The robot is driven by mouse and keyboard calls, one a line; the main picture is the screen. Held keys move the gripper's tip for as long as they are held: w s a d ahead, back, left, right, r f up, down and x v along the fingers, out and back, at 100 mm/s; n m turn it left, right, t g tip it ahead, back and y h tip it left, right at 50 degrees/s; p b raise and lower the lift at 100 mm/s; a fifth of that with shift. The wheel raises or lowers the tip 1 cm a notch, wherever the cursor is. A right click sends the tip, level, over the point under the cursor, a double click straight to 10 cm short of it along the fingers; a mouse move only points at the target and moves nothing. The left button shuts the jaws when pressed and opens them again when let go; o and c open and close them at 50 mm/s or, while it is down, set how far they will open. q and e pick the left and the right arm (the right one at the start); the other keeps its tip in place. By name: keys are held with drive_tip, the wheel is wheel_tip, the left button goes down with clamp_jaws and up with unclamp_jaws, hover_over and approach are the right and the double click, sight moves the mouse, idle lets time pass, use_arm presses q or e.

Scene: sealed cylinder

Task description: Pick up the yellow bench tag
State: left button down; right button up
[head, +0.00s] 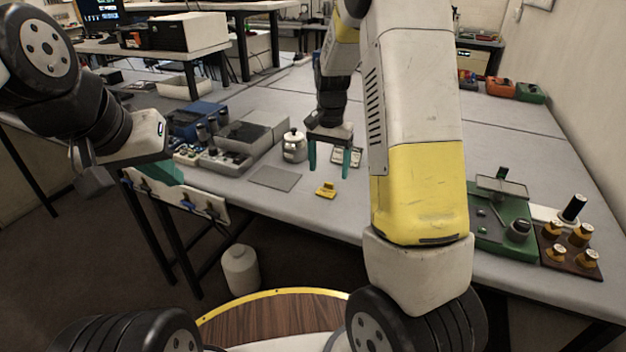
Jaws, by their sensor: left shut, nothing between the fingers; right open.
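The yellow bench tag (326,190) lies on the grey bench top near its front edge, in the middle of the head view. My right gripper (329,172) points down just above and behind the tag, with its two teal fingers apart and nothing between them. It looks apart from the tag, though the exact height is hard to judge. My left gripper (172,174) is at the left, beyond the bench's front edge, with its teal fingers shut and empty. My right arm's large white and yellow link covers part of the bench to the right of the tag.
A framed card (346,156) stands behind the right gripper. A green device (502,222) and a brown spool board (570,252) are at right.

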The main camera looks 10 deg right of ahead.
sight(327, 190)
drive_tip(key=f, duration=0.6)
drive_tip(key=shift+s+a, duration=0.15)
drive_tip(key=shift+a, duration=0.1)
drive_tip(key=c, duration=1.4)
drive_tip(key=shift+r, duration=0.1)
drive_tip(key=shift+r, duration=0.55)
wheel_tip(327, 190, up, 2)
drive_tip(key=shift+r, duration=0.1)
drive_tip(key=s+a, duration=0.2)
drive_tip(key=s, duration=0.2)
drive_tip(key=s+a+r, duration=0.1)
drive_tip(key=s+a, duration=0.1)
drive_tip(key=s, duration=0.3)
drive_tip(key=s+a, duration=0.3)
drive_tip(key=s, duration=0.2)
drive_tip(key=shift+s+a+r, duration=0.1)
drive_tip(key=shift+s+r, duration=0.1)
